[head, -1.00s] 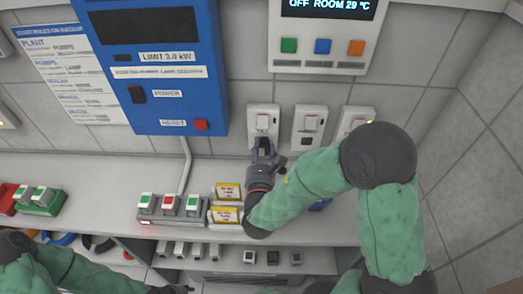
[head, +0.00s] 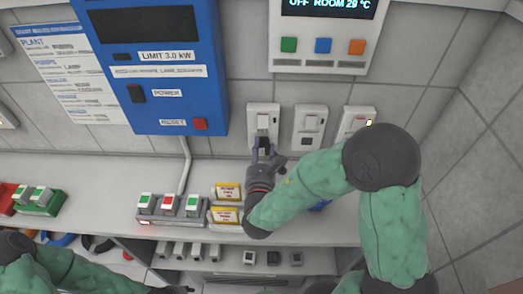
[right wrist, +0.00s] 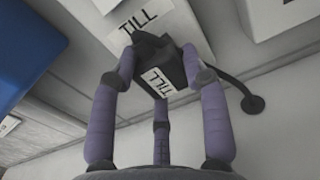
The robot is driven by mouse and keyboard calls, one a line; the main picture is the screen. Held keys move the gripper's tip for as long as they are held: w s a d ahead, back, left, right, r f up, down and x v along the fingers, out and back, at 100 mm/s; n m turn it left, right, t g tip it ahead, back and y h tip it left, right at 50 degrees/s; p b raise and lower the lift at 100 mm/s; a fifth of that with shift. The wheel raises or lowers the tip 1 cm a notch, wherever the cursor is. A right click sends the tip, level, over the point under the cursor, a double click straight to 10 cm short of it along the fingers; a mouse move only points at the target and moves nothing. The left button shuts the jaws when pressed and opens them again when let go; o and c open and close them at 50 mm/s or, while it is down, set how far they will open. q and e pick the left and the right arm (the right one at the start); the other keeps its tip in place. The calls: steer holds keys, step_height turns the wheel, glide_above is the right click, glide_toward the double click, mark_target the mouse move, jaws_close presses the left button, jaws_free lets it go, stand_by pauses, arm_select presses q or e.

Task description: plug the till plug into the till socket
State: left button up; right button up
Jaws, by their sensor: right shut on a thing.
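The till socket (head: 262,117) is a white wall plate with a switch, the left one of three in the head view. Its TILL label (right wrist: 139,27) shows in the right wrist view. My right gripper (head: 263,151) is shut on the till plug (right wrist: 168,66), a black block with a white TILL label and a black cord. The plug is at the lower part of the socket plate. The contact face is hidden, so I cannot tell whether the pins are in. My left arm is at the lower left, its gripper only a dark bit at the bottom edge (head: 182,289).
Two more sockets (head: 309,126) (head: 356,121) are to the right. A blue power unit (head: 160,70) hangs at the left. The counter below holds a switched strip (head: 168,208) and yellow-edged cards (head: 226,215). Several small plugs (head: 272,258) are on a lower shelf.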

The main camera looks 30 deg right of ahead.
steer(key=shift+w+d+b, duration=0.25)
steer(key=shift+w+b, duration=0.05)
steer(key=shift+w, duration=0.1)
stand_by(0.7)
steer(key=o, duration=1.1)
steer(key=shift+o, duration=0.2)
steer(key=v, duration=1.2)
steer(key=shift+f, duration=0.1)
